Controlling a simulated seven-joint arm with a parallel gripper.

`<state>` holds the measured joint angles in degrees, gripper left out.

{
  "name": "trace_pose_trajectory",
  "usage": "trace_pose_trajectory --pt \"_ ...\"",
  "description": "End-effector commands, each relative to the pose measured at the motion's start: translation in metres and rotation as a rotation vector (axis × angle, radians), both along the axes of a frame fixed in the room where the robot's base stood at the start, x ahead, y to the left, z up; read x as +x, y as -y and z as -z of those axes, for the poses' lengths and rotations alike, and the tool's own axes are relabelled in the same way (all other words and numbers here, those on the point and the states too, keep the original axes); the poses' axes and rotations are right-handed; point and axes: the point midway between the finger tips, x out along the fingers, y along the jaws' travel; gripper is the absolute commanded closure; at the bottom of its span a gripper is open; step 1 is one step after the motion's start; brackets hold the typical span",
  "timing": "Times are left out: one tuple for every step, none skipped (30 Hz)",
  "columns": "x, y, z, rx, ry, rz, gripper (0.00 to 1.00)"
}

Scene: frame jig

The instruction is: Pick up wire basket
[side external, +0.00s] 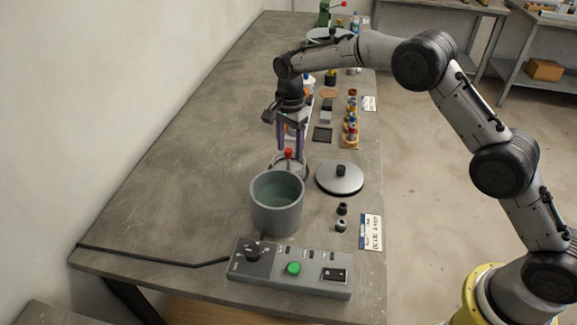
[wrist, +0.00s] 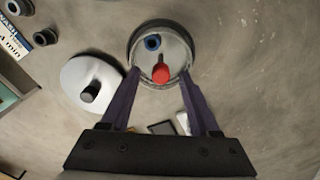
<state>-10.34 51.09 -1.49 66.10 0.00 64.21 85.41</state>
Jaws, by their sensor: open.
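The wire basket (side external: 302,173) stands on the bench just behind the grey pot (side external: 277,215), which hides part of it. Its red knob (side external: 288,153) stands up on a thin stem. In the wrist view the round basket (wrist: 186,74) holds a blue ring (wrist: 153,42), and its red knob (wrist: 161,73) shows between the fingers. My gripper (side external: 291,155) is open above the basket, its two purple fingers pointing down on either side of the knob. The fingers appear apart from the knob. In the wrist view the gripper (wrist: 160,78) holds nothing.
A lid with a black knob (side external: 340,179) lies right of the basket. A control box with a green button (side external: 292,279) is in front of the pot. Two dark bushings (side external: 341,217) and a label card (side external: 370,232) lie at right. The bench's left side is clear.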

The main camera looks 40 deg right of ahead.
Motion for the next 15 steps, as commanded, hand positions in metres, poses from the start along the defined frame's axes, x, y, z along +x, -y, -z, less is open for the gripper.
trace_pose_trajectory --pt "-0.001 -0.001 0.007 -0.001 -0.005 0.000 0.38" --pt "-0.001 -0.001 0.011 -0.001 -0.005 -0.001 0.38" --pt "-0.001 -0.002 0.018 -0.001 -0.005 -0.001 0.38" --pt "-0.001 -0.002 0.023 -0.002 -0.006 -0.001 0.38" --pt "-0.001 -0.002 0.027 -0.002 -0.006 -0.001 0.38" --pt "-0.001 -0.002 0.033 -0.001 -0.005 0.000 0.38" --pt "-0.001 -0.002 0.036 -0.002 -0.006 0.000 0.38" --pt "0.000 -0.002 0.040 -0.001 -0.005 0.000 0.38" --pt "0.000 -0.002 0.043 -0.001 -0.003 0.000 0.38" --pt "0.000 -0.002 0.045 -0.001 -0.002 0.000 0.38" --pt "0.000 -0.002 0.046 -0.001 -0.002 0.000 0.38" --pt "0.000 -0.002 0.047 -0.001 -0.002 0.000 0.38" --pt "0.000 -0.002 0.048 -0.001 -0.002 0.000 0.38" --pt "0.000 -0.002 0.048 -0.001 -0.002 0.000 0.38" --pt "0.000 -0.002 0.048 0.000 -0.001 0.000 0.38"
